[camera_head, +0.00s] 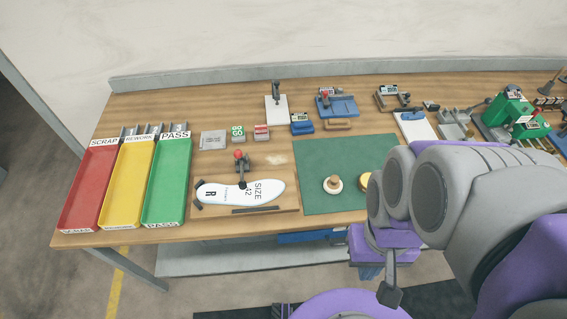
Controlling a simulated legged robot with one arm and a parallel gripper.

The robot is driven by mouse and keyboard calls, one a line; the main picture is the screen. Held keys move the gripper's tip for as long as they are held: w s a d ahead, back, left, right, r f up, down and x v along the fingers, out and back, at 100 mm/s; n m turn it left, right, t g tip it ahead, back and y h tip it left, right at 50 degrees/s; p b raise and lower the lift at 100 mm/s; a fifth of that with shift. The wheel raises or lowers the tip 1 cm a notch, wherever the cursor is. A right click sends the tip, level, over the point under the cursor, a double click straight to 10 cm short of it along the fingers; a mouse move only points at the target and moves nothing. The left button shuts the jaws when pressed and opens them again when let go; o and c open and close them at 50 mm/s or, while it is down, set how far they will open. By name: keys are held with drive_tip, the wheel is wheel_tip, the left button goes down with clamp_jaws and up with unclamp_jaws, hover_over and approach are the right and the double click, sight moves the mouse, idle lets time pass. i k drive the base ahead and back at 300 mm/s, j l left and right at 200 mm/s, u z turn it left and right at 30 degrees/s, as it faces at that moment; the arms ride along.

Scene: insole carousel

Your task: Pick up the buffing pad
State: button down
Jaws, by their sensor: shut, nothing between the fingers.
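A round pale pad with a brown knob on top, which looks like the buffing pad (332,185), lies on the green mat (315,155) near the table's front. A round yellow item (366,181) lies to its right, partly hidden by my arm. My gripper (390,293) is at the lower right, in front of the table's front edge and apart from the pad. It is shut and empty.
A white insole (225,193) lies on a wooden board (285,203) left of the mat. Red (89,185), yellow (127,180) and green (166,180) trays stand at the left. Several tools and fixtures line the back. The mat's left part is clear.

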sight(333, 185)
drive_tip(key=j+z, duration=0.45)
drive_tip(key=j, duration=0.4)
drive_tip(key=k+j+z, duration=0.1)
drive_tip(key=j+z, duration=0.3)
drive_tip(key=j, duration=0.4)
